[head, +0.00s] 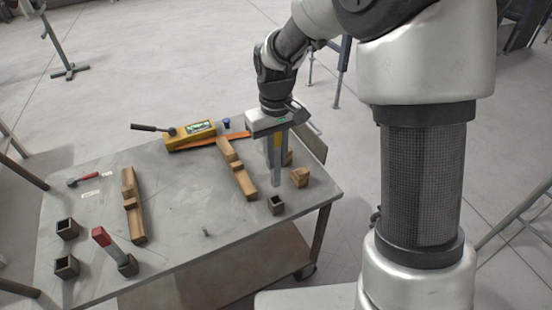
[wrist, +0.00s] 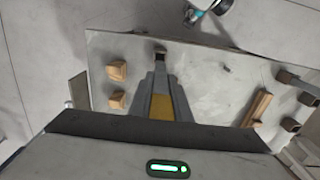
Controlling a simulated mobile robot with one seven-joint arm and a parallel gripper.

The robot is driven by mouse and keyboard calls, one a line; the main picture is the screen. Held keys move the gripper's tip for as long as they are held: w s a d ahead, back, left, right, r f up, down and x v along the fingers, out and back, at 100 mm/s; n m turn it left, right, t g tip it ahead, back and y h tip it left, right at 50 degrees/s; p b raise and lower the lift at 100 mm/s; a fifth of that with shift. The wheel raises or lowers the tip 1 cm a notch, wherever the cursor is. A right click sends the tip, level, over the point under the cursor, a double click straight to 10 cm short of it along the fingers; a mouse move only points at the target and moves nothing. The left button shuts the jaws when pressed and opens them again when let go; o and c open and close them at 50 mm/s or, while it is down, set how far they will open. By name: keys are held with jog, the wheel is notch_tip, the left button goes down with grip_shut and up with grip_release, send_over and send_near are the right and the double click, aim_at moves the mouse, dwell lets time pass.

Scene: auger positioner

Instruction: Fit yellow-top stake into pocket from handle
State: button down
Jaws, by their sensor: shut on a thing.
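My gripper (head: 275,145) is shut on the yellow-top stake (head: 276,172), a grey flat bar with a yellow upper part between the fingers. It hangs roughly upright over the right part of the table. In the wrist view the stake's yellow top (wrist: 162,107) sits between the fingers and its grey shaft points away from them. An empty dark square pocket (head: 276,206) stands just in front of the stake's lower end. The pocket also shows past the tip in the wrist view (wrist: 160,50). The tip looks outside the pocket; its exact height is unclear. A black handle (head: 149,128) projects from the yellow tool.
Wooden blocks (head: 300,178) stand right of the stake, and a notched wooden bar (head: 238,168) left. The yellow tool (head: 192,136) lies behind. Two more pockets (head: 67,229) are empty at left. A small bolt (head: 206,233) stands in front.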

aim_at(277, 140)
jog(key=shift+f+b, duration=1.8)
jog(key=shift+f, duration=1.1)
jog(key=shift+f+b, duration=1.65)
jog(key=shift+f, duration=1.45)
jog(key=c, duration=1.6)
grip_release()
jog(key=shift+o, duration=0.2)
jog(key=shift+r, duration=0.15)
notch_tip(277, 140, up, 17)
jog(key=p, duration=0.4)
jog(key=shift+r, duration=0.1)
jog(key=shift+d, duration=0.1)
